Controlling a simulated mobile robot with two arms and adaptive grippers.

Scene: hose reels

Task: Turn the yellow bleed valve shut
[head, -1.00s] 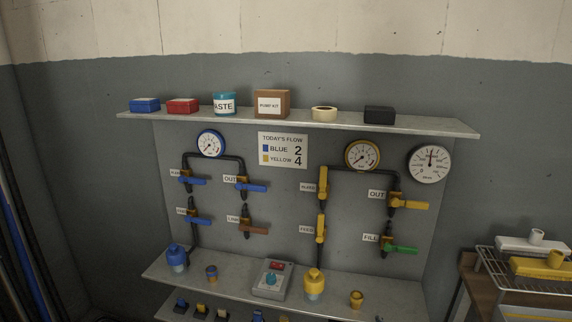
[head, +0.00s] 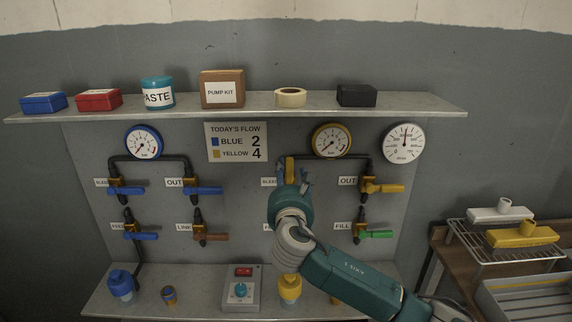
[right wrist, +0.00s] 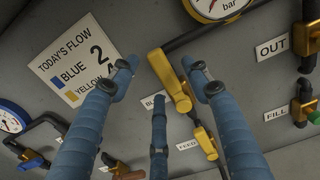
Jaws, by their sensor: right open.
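The yellow bleed valve (head: 290,167) is on the grey panel, left of the yellow-rimmed gauge. Its handle stands upright, in line with its pipe. My right gripper (head: 293,181) is in front of it and hides its lower part and some of its label. In the right wrist view the bleed valve (right wrist: 172,82) shows between and beyond the open blue fingers (right wrist: 160,70). The fingers do not close on it; I cannot tell whether any touches it. My left gripper is not in view.
The yellow feed valve (right wrist: 205,142) is just below, hidden by my arm in the head view. The yellow out valve (head: 382,188) and green fill valve (head: 376,234) are to the right. A shelf (head: 425,105) juts out above.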

